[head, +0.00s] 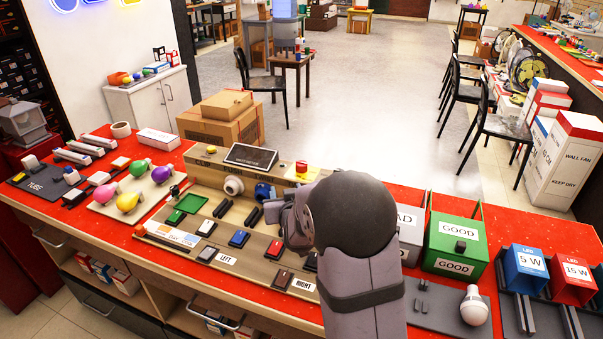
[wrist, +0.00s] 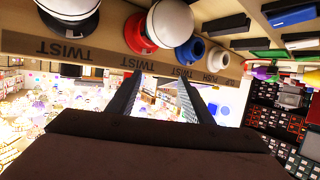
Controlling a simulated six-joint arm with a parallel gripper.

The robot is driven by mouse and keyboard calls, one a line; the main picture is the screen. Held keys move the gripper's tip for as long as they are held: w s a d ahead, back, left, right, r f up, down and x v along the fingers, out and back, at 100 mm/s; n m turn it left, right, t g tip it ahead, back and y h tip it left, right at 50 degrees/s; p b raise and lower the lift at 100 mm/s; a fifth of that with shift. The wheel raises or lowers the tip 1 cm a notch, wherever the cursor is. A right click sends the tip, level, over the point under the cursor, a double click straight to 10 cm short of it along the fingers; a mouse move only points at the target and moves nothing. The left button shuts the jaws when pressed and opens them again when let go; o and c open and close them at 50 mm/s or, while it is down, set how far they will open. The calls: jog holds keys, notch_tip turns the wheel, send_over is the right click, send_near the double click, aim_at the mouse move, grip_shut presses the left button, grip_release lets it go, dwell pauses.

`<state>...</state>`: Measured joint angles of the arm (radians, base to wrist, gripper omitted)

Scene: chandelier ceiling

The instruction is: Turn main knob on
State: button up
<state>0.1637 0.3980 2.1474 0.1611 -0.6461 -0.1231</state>
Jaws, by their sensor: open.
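My gripper (head: 283,222) is over the right part of the beige test panel (head: 205,176) in the head view. In the wrist view my gripper (wrist: 159,82) has two dark fingers spread apart with nothing between them. They point towards the panel's edge strip (wrist: 108,58), marked TWIST and PUSH. A red knob-like part on a yellow base (head: 302,168) stands at the panel's back right, clear of my gripper. No readable label says which part is the main knob. My arm hides part of the panel's right side.
A blue socket (head: 263,190) and a white socket (head: 233,185) are close to my gripper. Low switches fill the panel front. Coloured bulbs (head: 128,201) lie at left; a green GOOD box (head: 454,237) stands at right. Cardboard boxes (head: 221,120) stand behind.

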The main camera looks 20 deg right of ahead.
aim_at(301, 167)
jog(key=d+h, duration=0.1)
jog(key=w+d+t+b, duration=0.1)
jog(key=d, duration=0.1)
jog(key=w+d+r+m+t+h, duration=0.1)
jog(key=shift+w+d+h+b, duration=0.2)
jog(key=shift+d+h+b, duration=0.1)
jog(key=shift+b, duration=0.05)
jog(key=shift+d+m+t+h, duration=0.4)
jog(key=shift+d, duration=0.25)
jog(key=shift+r, duration=0.1)
jog(key=shift+p+x, duration=0.75)
jog(key=shift+x, duration=2.95)
jog(key=shift+a, duration=0.1)
jog(key=c, duration=1.1)
jog(key=shift+o, duration=0.4)
jog(key=shift+m+g+h+b, duration=0.5)
jog(key=shift+m+h, duration=0.2)
jog(key=shift+h, duration=0.3)
